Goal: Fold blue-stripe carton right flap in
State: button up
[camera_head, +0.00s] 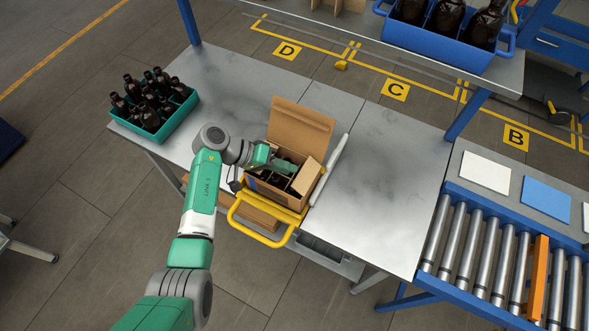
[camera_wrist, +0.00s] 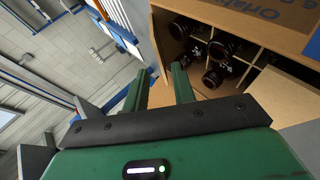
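The open carton (camera_head: 262,189) stands on the yellow-handled holder at the middle of the bench, with a blue stripe on its near side. Its tall back flap (camera_head: 300,127) stands up. Its right flap (camera_head: 308,177) is raised at a slant on the right side. Dark bottles (camera_wrist: 216,47) sit in the carton's divider cells. My gripper (camera_wrist: 160,84) is at the carton's left side in the head view, close to its rim. Its two green fingers are apart, with nothing seen held between them. The fingertips are hard to make out in the head view.
A green crate (camera_head: 174,122) of several dark bottles stands at the left bench end. A yellow handle frame (camera_head: 256,237) projects in front of the carton. A white bar (camera_head: 336,158) lies to the carton's right, with clear bench (camera_head: 385,190) beyond. A blue bottle tray (camera_head: 440,45) is on the shelf above.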

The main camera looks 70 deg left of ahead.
aim_at(309, 176)
jog(key=x, duration=0.4)
jog(key=shift+w, duration=0.1)
grip_shut()
jog(key=shift+a+f, duration=0.1)
jog(key=f+t+b, duration=0.1)
jog(key=b, duration=0.1)
jog(key=shift+a+h+b, duration=0.1)
jog(key=shift+h+b, duration=0.2)
jog(key=shift+r, duration=0.3)
grip_release()
